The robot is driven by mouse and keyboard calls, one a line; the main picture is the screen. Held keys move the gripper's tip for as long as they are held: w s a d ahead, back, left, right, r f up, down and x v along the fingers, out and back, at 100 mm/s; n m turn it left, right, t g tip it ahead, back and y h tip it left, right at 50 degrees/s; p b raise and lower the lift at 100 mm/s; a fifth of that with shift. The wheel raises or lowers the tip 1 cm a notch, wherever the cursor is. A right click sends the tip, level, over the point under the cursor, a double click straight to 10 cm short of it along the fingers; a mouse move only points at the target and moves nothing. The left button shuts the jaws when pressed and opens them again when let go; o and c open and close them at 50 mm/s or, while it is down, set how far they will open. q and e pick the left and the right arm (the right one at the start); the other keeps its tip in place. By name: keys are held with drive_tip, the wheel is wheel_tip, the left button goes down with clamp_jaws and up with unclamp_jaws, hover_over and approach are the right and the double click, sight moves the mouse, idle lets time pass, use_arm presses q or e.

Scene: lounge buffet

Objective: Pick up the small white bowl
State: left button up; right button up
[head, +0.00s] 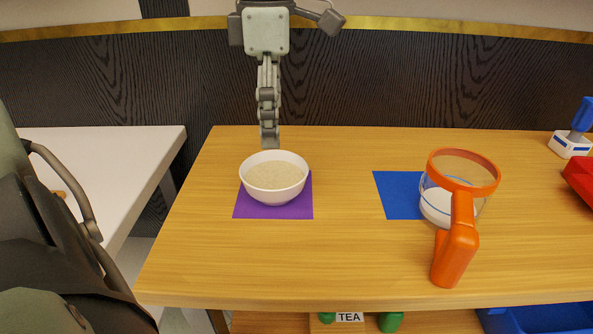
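The small white bowl (274,192) stands upright on a purple mat (295,210) on the wooden table. It is filled with a pale, beige, grainy content. My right gripper (269,138) hangs down from above, its fingertips at the bowl's far rim. I see its fingers nearly edge-on, one behind the other, so the gap between them is hidden. I cannot tell whether the tips touch the rim. My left gripper cannot be made out in the head view.
A clear pitcher with an orange rim and handle (457,250) stands on a blue mat (397,195) to the right. A blue-and-white item (571,145) and a red item (582,178) are at the right edge. The wooden table (340,260) is clear in front of the bowl.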

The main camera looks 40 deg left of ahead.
sight(274, 162)
use_arm(q)
wheel_tip(274, 162, down, 8)
drive_tip(key=shift+s+d+r, duration=0.1)
drive_tip(key=shift+s+r, duration=0.05)
drive_tip(key=shift+r, duration=0.05)
drive_tip(key=c, duration=1.3)
drive_tip(key=shift+r, duration=0.1)
